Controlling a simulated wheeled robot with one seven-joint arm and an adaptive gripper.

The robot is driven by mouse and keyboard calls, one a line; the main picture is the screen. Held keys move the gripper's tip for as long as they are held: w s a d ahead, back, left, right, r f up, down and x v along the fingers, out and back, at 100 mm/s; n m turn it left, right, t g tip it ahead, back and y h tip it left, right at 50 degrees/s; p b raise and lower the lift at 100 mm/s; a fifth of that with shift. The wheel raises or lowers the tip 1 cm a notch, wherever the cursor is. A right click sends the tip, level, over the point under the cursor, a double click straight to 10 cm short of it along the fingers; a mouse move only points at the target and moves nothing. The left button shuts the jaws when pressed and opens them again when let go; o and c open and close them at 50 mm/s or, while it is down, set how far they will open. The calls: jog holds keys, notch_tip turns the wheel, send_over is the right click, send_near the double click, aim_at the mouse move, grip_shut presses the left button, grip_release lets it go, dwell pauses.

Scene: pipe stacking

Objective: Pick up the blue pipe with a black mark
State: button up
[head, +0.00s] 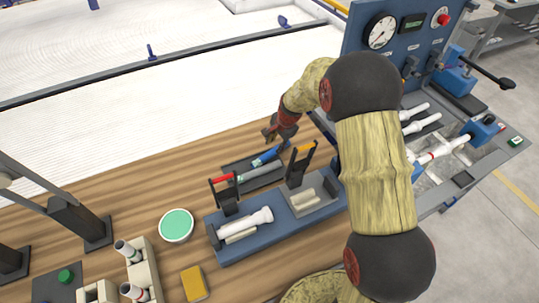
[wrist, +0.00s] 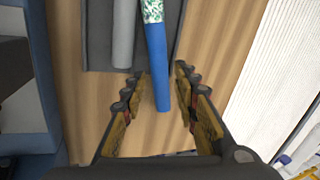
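The blue pipe (wrist: 157,65) lies with one end sticking out past the edge of a dark grey tray (wrist: 101,60). A green-and-white patterned band shows on it at the top of the wrist view; I cannot make out a black mark. In the head view the blue pipe (head: 268,157) lies at the tray's far right. My gripper (head: 280,132) is above that end, and in the wrist view its open fingers (wrist: 160,72) stand on either side of the pipe, with gaps between.
A grey pipe (wrist: 123,35) lies in the tray beside the blue one. A blue fixture (head: 225,250) with upright black clamps stands in front of the tray. A green-topped bowl (head: 176,225) and yellow block (head: 194,284) sit left. A gauge panel (head: 400,40) rises at right.

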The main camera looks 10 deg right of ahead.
aim_at(272, 152)
jog(key=b+x, duration=0.2)
jog(key=x, duration=0.4)
jog(key=shift+a+f, duration=0.1)
jog(key=shift+f, duration=0.2)
jog(key=shift+s+r, duration=0.1)
jog(key=shift+c, duration=1.1)
grip_shut()
